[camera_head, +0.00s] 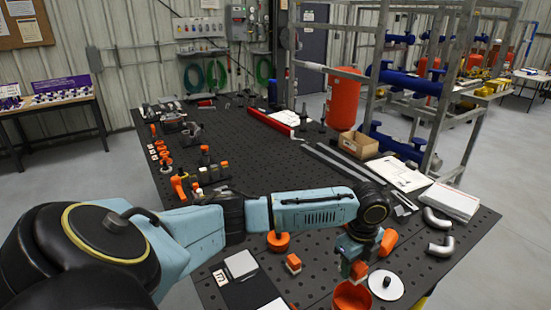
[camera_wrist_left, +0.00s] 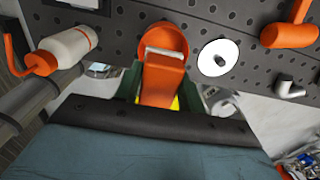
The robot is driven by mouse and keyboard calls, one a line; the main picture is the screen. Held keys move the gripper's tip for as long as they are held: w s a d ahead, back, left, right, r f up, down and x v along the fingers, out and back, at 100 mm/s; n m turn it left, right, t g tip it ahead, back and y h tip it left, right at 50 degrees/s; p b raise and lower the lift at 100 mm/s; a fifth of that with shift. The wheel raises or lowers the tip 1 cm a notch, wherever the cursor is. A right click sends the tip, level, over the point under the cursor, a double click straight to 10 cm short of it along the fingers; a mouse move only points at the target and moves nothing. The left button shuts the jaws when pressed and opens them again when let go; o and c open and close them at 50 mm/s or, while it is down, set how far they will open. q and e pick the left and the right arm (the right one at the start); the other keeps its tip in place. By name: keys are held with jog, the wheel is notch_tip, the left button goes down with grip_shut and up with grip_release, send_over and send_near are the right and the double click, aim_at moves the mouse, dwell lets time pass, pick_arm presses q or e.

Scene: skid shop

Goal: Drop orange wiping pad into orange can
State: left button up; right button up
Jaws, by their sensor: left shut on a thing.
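My left gripper (camera_head: 352,258) is shut on the orange wiping pad (camera_head: 358,270), above the table near its front edge. In the left wrist view the orange wiping pad (camera_wrist_left: 163,82) stands between the fingers of the left gripper (camera_wrist_left: 163,88). The orange can (camera_head: 350,297) is below the gripper, cut off by the bottom of the head view. In the left wrist view the round orange can (camera_wrist_left: 178,36) shows just past the pad, which overlaps its rim; I cannot tell the height gap. My right gripper is not in view.
A white disc (camera_head: 386,285) with a dark knob lies right of the can. Bent metal pipes (camera_head: 440,246) and a white stack of sheets (camera_head: 452,200) are further right. A white bottle with orange cap (camera_wrist_left: 68,48) shows in the wrist view. An orange block (camera_head: 293,262) lies left.

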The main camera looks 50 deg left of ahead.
pick_arm(q)
jog(key=shift+f+b, duration=0.9)
jog(key=shift+f, duration=1.9)
jog(key=o, duration=1.1)
jog(key=shift+o, duration=0.2)
notch_tip(320, 180, up, 14)
jog(key=shift+d+f+b, duration=0.1)
jog(key=shift+f+b, duration=0.15)
jog(key=shift+b, duration=0.25)
